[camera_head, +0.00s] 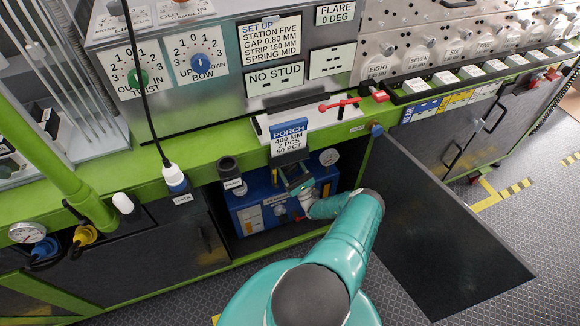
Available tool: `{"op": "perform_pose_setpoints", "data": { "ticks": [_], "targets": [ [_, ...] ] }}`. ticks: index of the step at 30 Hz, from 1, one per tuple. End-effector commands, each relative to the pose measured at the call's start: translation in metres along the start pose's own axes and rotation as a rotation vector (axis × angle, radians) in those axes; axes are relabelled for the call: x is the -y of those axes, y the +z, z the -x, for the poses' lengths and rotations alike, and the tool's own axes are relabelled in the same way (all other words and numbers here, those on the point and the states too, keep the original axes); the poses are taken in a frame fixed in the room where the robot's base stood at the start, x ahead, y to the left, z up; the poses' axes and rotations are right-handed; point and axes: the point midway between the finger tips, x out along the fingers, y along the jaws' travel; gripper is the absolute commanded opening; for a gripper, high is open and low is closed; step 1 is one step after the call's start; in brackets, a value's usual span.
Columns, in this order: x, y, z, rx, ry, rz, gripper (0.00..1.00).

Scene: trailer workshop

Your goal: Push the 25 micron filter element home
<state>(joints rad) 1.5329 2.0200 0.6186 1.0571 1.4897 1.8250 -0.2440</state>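My teal arm reaches into the open cabinet under the green bench edge. My gripper (298,185) is in front of the upper part of a blue unit (250,218) and hides some of its face. Whether its fingers are open or shut, or touch anything, is too small to tell. A black cylinder (230,171) with a white label stands upright at the unit's upper left, apart from my gripper. I cannot read its label or tell whether it is the 25 micron filter element. No other part is clearly marked 25 micron.
A blue-and-white PORCH card (289,137) hangs just above my gripper. A round gauge (329,157) sits right of it. The dark cabinet door (440,225) stands open to the right. A white-and-blue DATA plug (175,178) hangs on a cable at left.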

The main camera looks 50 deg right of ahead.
Motion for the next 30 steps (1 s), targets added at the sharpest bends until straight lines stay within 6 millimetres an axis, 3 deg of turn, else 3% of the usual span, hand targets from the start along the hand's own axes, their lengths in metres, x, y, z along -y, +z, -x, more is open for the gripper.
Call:
{"op": "perform_pose_setpoints", "data": {
  "ticks": [12,30],
  "targets": [
    [0.001,0.001,0.05,-0.001,0.001,0.001,0.67],
    [0.024,0.076,0.123,-0.001,-0.005,0.003,0.67]
  ]
}}
